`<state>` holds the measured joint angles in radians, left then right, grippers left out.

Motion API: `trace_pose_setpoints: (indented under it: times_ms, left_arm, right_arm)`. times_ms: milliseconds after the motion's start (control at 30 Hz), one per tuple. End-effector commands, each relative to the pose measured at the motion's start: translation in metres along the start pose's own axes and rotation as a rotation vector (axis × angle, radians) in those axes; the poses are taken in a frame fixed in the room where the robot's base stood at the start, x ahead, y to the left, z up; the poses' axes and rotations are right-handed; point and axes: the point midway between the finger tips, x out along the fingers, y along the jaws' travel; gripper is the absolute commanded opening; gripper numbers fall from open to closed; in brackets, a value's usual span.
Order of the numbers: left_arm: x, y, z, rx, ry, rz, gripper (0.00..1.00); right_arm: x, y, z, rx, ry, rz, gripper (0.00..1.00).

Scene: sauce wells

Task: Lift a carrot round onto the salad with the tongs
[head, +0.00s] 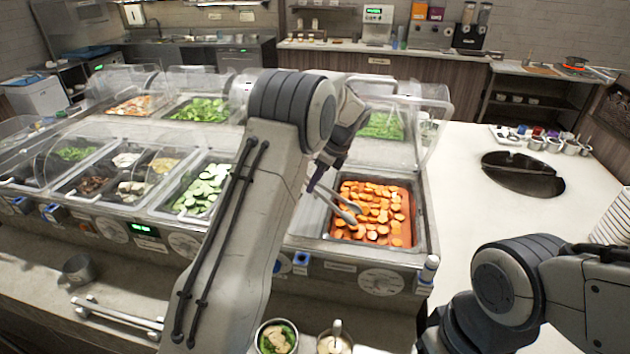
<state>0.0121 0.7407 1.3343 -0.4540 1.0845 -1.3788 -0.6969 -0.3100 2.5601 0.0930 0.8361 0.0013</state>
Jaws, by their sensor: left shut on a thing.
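My left gripper (318,180) is at the left edge of the carrot pan. It is shut on the metal tongs (336,202), which point down and right. The tongs' ends are over the orange carrot rounds (385,208) in a rectangular metal pan (421,215). I cannot tell whether a round is between the tips. The salad (277,338), a small bowl of green leaves with a pale topping, stands at the bottom edge, in front of the counter. My right arm is at the lower right; its gripper is out of the frame.
A cup of pale sauce (334,343) with a utensil stands right of the salad. Pans of cucumber slices (200,190) and other foods lie left, under clear covers (60,160). A white counter (470,215) with a dark round opening (522,174) is at right, partly free.

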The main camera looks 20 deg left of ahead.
Motion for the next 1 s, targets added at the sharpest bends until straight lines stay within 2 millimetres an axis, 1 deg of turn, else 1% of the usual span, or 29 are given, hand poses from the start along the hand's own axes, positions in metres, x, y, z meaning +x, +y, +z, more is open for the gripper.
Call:
trace_pose_setpoints:
  times_ms: [33,100,300,667,700,767,1000]
  left_arm:
    - [0.007,0.0,-0.003,0.0,0.0,0.0,0.31]
    - [0.013,0.0,-0.006,0.0,0.0,0.0,0.31]
    - [0.025,0.0,-0.01,0.001,-0.001,0.0,0.31]
    - [0.026,0.0,-0.011,0.0,-0.001,0.0,0.31]
    - [0.026,0.0,-0.011,0.0,-0.001,0.0,0.23]
    - [0.026,0.0,-0.011,0.0,-0.001,0.0,0.0]
    - [0.023,0.0,-0.01,0.0,0.0,-0.001,0.0]
  right_arm:
    - [0.005,0.0,0.0,0.001,0.0,0.0,0.28]
    - [0.007,0.001,0.0,0.001,0.0,0.0,0.28]
    - [0.012,0.001,0.001,0.002,0.0,0.0,0.28]
    - [0.012,0.001,0.001,0.002,0.0,0.0,0.28]
    - [0.012,0.001,0.001,0.002,0.0,0.0,0.28]
    - [0.012,0.001,0.001,0.002,0.0,0.0,0.28]
    - [0.009,0.001,0.001,0.002,0.0,0.0,0.28]
